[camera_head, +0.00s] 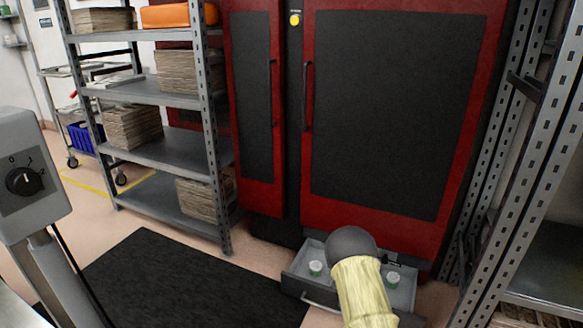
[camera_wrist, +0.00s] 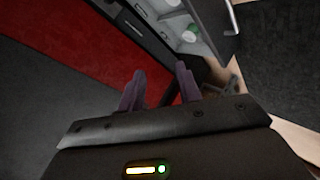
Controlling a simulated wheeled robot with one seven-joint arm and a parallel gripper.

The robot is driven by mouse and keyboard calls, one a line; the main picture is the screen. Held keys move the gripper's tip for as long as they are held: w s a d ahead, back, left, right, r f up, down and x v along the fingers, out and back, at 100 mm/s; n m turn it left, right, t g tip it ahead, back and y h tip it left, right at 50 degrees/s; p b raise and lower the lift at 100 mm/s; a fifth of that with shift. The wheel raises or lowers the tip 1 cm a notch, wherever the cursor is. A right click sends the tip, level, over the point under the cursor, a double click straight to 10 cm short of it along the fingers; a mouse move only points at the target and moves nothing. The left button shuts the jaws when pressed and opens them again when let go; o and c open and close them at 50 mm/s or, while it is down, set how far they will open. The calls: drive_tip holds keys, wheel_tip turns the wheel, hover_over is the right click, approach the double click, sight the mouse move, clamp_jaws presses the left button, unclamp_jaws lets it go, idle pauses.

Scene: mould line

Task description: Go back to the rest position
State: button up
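My gripper (camera_wrist: 160,82) shows in the wrist view with its two dark purple fingers apart and nothing seen between them. In the head view my arm, with a pale yellow sleeve and a dark round joint, reaches over an open grey drawer (camera_head: 301,262) low in the red cabinet; the arm mostly hides the gripper there.
The red cabinet (camera_head: 395,110) with dark door panels stands behind the drawer. A grey metal shelf unit (camera_head: 160,93) with stacked boards is on the left, another rack (camera_head: 528,165) on the right. A grey control box (camera_head: 30,170) stands near left. A black mat (camera_head: 180,285) lies on clear floor.

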drive_tip(key=s+r+m+g+p, duration=0.25)
drive_tip(key=s+r, duration=0.25)
drive_tip(key=r, duration=0.6)
drive_tip(key=s+a+r+m+g+y+p, duration=0.1)
drive_tip(key=s+a+r+m+g+p, duration=0.15)
drive_tip(key=s+r, duration=1)
drive_tip(key=s+a+r+m+g+y+p, duration=0.1)
drive_tip(key=s+a+r+m+g+p, duration=0.2)
drive_tip(key=s+r, duration=0.9)
drive_tip(key=w+r+p+v, duration=0.1)
drive_tip(key=w+p+v, duration=0.2)
drive_tip(key=p+v, duration=1.4)
drive_tip(key=w+a+p+v, duration=0.1)
drive_tip(key=w+p+v, duration=0.2)
drive_tip(key=p+v, duration=1.3)
drive_tip(key=r+p, duration=0.1)
drive_tip(key=p, duration=0.2)
drive_tip(key=shift+r+m+g+p, duration=0.3)
drive_tip(key=shift+m, duration=0.1)
